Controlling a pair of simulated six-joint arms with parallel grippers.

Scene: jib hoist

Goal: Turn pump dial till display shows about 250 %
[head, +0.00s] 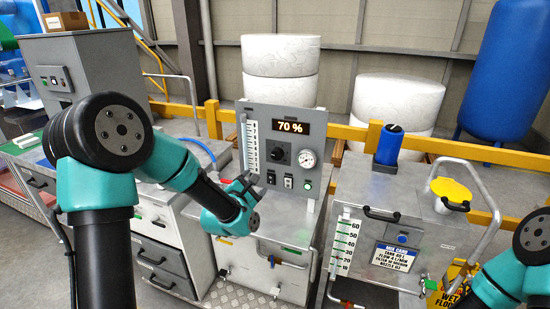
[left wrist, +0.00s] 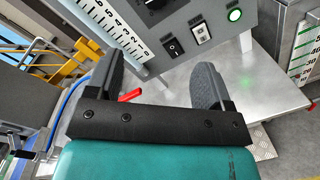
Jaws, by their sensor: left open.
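The grey pump panel (head: 262,128) stands upright on a metal cabinet, and its display (head: 289,127) reads 70 %. The black dial (head: 280,153) is below the display, left of a round gauge (head: 308,158). In the left wrist view the dial (left wrist: 154,4) shows only partly at the top edge. My left gripper (head: 247,184) is in front of the panel's lower left, below and left of the dial. In the left wrist view my left gripper (left wrist: 158,62) is open, with nothing between its fingers. My right arm shows at the lower right; its gripper is out of view.
A black rocker switch (left wrist: 172,47), a white switch (left wrist: 201,33) and a lit green lamp (left wrist: 235,15) sit low on the panel. A level scale (head: 250,143) runs up its left side. A metal tank (head: 420,200) with a mix card (head: 397,256) stands to the right.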

